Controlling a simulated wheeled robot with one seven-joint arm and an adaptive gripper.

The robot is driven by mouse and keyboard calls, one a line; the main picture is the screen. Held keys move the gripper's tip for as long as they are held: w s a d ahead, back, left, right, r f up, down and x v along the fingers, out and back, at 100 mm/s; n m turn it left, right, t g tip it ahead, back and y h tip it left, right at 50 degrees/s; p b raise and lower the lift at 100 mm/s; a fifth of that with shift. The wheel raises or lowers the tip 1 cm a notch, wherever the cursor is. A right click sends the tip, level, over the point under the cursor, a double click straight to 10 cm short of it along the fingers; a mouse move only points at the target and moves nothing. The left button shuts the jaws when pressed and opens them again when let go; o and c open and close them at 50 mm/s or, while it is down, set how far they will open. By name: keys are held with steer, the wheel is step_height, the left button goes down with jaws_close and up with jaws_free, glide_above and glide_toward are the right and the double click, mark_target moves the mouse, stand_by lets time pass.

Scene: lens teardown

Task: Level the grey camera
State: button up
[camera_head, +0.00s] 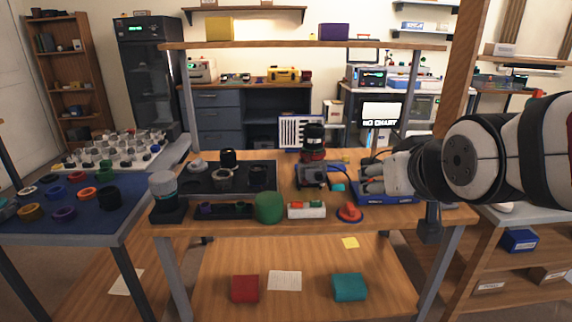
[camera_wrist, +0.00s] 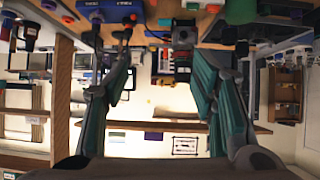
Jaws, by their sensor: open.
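A dark grey boxy body that looks like the grey camera (camera_head: 312,175) sits on the wooden bench, right of the black tray. Its tilt is too small to tell. My gripper (camera_head: 368,180) is open and empty at the right, a little above the bench, with its fingers pointing left towards the camera and apart from it. In the wrist view, my gripper (camera_wrist: 154,40) shows two spread teal-and-grey fingers. A dark block near the right fingertip may be the camera, but I cannot tell for sure.
A dark lens with a red ring (camera_head: 314,140) stands behind the camera. A black tray (camera_head: 200,180) lies left.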

steer(key=w+f+t+b, duration=0.2)
steer(key=w+f+b, duration=0.3)
steer(key=f, duration=0.1)
steer(key=w+f+t+b, duration=0.2)
steer(key=w+f+b, duration=0.4)
steer(key=f, duration=0.1)
steer(key=w+f+t+b, duration=0.3)
steer(key=w+f+b, duration=0.2)
steer(key=f, duration=0.1)
steer(key=shift+w+a+f, duration=0.1)
steer(key=shift+w+f, duration=0.1)
steer(key=shift+f, duration=0.05)
steer(key=shift+w+p, duration=0.15)
steer(key=shift+p, duration=0.85)
steer(key=p, duration=0.3)
steer(key=w+b, duration=0.1)
steer(key=w, duration=1)
steer(key=shift+f, duration=0.15)
